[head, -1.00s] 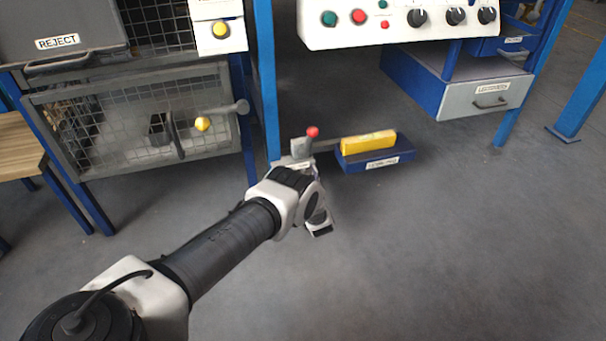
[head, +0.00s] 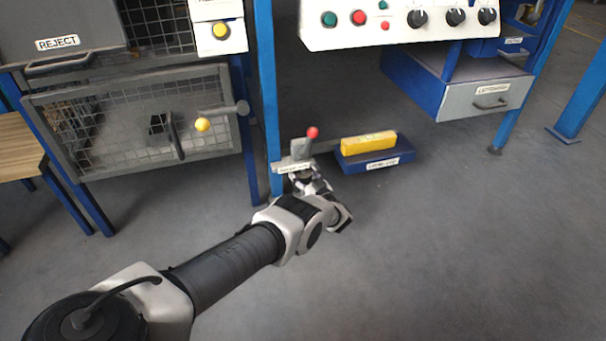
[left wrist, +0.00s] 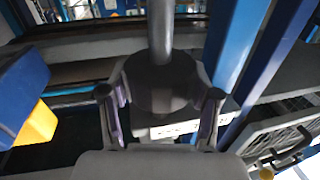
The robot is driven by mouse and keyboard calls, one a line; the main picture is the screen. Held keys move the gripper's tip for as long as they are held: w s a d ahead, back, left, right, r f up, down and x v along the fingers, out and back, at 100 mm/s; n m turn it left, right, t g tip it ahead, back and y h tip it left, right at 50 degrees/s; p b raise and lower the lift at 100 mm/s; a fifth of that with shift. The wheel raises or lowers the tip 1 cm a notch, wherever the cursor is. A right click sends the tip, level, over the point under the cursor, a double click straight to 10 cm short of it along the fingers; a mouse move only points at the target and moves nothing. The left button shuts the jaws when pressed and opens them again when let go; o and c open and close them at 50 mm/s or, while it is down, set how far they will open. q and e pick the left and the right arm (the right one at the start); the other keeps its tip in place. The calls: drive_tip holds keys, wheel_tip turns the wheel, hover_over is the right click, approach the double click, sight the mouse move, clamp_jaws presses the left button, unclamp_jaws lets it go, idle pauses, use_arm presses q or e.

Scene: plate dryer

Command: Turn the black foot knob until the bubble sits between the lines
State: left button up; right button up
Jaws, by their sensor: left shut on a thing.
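The black foot knob (left wrist: 161,86) is a dark round knob on a grey stem in the left wrist view. My left gripper (left wrist: 160,97) has a finger on each side of it and is shut on it. In the head view my left gripper (head: 312,183) is below the machine's lower edge, beside the blue post, and the knob cannot be made out there. A yellow bar, seemingly the level (head: 368,142), lies on a blue ledge to the right. Its bubble and lines are too small to read. My right gripper is not in view.
A grey bracket with a red ball-topped lever (head: 312,133) stands just above the gripper. A blue post (head: 267,110) and mesh door (head: 135,125) are to the left. A drawer (head: 487,98) is at upper right. The floor in front is clear.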

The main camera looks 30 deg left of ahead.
use_arm(q)
drive_tip(key=o, duration=1.2)
drive_tip(key=shift+c, duration=0.2)
drive_tip(key=v, duration=1.2)
